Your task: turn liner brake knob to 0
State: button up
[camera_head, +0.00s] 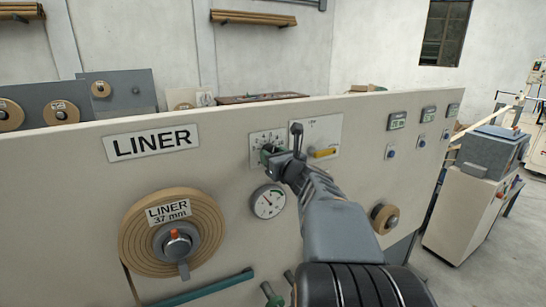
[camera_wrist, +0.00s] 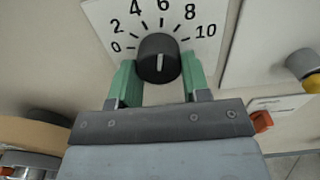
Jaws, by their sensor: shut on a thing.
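The liner brake knob (camera_wrist: 158,57) is black and round with a white line on its face. It sits on a white dial plate (camera_wrist: 95,14) numbered 0 to 10. In the wrist view the line stands nearly upright, roughly toward the 6. The 0 is at the lower left of the scale. My gripper (camera_wrist: 159,72) has its green fingers on both sides of the knob, shut on it. In the head view my gripper (camera_head: 268,155) covers most of the knob, and the dial plate (camera_head: 257,137) shows above it.
A plate with a yellow handle (camera_head: 325,153) is close to the right of the dial. A round gauge (camera_head: 267,201) is just below my gripper. A liner roll (camera_head: 141,237) is at lower left. Small displays and blue buttons are further right.

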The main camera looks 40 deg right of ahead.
jog(key=shift+f+b, duration=0.15)
jog(key=shift+b, duration=0.25)
jog(key=shift+d+r+n+b, duration=0.15)
jog(key=shift+n+b, duration=4.3)
jog(key=shift+b, duration=0.15)
jog(key=shift+d+r+n+b, duration=0.1)
jog(key=shift+r+n+b, duration=0.05)
jog(key=shift+n+b, duration=4.4)
jog(key=o, duration=0.9)
jog(key=shift+r, duration=0.1)
jog(key=shift+o, duration=0.2)
